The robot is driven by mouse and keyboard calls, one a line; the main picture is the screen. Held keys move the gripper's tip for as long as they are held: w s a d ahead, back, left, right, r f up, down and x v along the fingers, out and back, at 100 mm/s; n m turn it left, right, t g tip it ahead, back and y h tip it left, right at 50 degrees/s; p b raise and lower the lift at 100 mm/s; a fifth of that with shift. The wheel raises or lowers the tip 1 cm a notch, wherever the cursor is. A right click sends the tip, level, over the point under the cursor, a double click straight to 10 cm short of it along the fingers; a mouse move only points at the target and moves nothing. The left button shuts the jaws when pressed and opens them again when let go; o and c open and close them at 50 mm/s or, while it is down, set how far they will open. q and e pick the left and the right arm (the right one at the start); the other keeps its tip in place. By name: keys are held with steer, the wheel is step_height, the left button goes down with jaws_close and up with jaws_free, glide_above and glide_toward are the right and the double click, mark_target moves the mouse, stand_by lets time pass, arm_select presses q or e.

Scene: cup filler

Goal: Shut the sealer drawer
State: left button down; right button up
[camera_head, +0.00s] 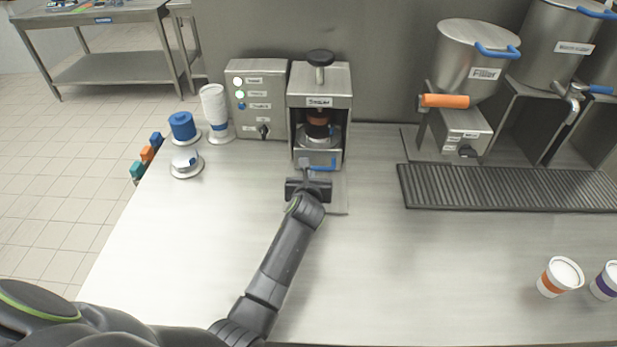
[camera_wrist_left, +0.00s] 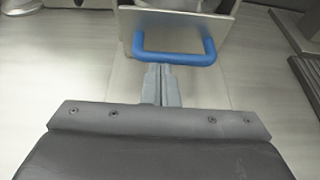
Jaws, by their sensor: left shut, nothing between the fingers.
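The sealer (camera_head: 320,80) is a steel box with a black knob on top, at the back of the counter. Its drawer (camera_head: 306,159) shows at the bottom front, with a blue handle (camera_head: 322,167). My left gripper (camera_head: 304,170) is shut and empty at the front of the drawer. In the left wrist view the closed fingertips (camera_wrist_left: 161,68) are at the blue handle (camera_wrist_left: 174,58), in front of the drawer's steel front panel (camera_wrist_left: 226,30); contact is unclear. My right gripper is not in view.
A control box (camera_head: 256,95) stands left of the sealer, beside a stack of white cups (camera_head: 214,105) and a blue roll (camera_head: 182,125). A filler (camera_head: 474,60) and a drip grate (camera_head: 490,188) are on the right. The front middle counter is clear.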

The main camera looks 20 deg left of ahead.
mark_target(312, 161)
arm_select(q)
steer(key=shift+w, duration=0.1)
steer(key=w, duration=0.1)
steer(key=w+a, duration=0.1)
steer(key=w, duration=0.1)
steer(key=shift+r, duration=0.2)
steer(key=shift+w, duration=0.1)
steer(key=shift+r+p, duration=0.1)
steer(key=shift+p, duration=0.2)
